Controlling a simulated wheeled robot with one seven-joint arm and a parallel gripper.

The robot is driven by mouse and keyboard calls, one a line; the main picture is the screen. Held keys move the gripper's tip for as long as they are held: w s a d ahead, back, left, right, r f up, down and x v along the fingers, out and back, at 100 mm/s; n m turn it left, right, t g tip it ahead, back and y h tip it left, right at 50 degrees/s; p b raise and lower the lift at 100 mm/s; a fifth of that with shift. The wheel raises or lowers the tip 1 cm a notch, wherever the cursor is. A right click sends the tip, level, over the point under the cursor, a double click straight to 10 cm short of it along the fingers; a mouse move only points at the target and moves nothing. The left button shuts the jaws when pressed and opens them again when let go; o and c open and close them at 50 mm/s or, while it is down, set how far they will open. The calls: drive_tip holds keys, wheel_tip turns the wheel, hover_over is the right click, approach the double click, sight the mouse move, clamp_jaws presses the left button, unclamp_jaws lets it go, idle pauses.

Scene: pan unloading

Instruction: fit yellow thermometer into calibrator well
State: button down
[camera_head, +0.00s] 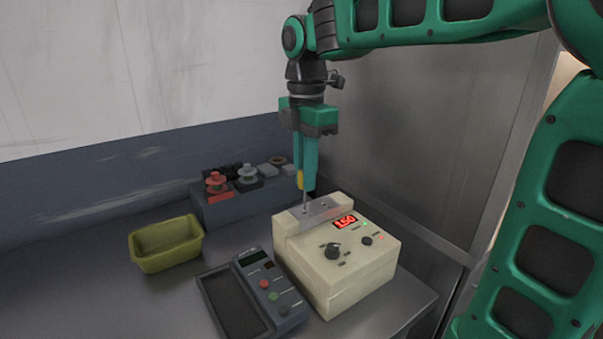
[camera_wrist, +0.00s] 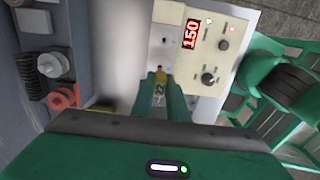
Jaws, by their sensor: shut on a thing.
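The yellow thermometer (camera_head: 300,181) is held upright in my gripper (camera_head: 305,186), with its thin metal stem pointing down at the top of the calibrator. The cream calibrator (camera_head: 335,285) has a metal plate (camera_head: 322,213) with small holes and a red display reading 150. The stem's tip meets the plate near its left hole; I cannot tell whether it is inside the hole or just above it. In the wrist view the yellow thermometer (camera_wrist: 160,91) sits between the two green fingers, in front of the plate (camera_wrist: 163,45). The fingers are shut on it.
A grey meter with buttons (camera_head: 265,290) lies left of the calibrator. A yellow-green bin (camera_head: 167,243) stands further left. A blue-grey box with knobs and red and grey spools (camera_head: 235,208) is behind. A wall (camera_head: 400,130) rises close to the right.

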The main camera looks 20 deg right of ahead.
sight(305, 210)
drive_tip(key=shift+f, duration=3)
idle(2.0)
drive_tip(key=c, duration=1.7)
unclamp_jaws()
drive_tip(key=shift+o, duration=0.2)
drive_tip(key=shift+r, duration=0.1)
wheel_tip(305, 210, up, 10)
drive_tip(key=shift+w+r, duration=0.1)
drive_tip(key=shift+r, duration=0.15)
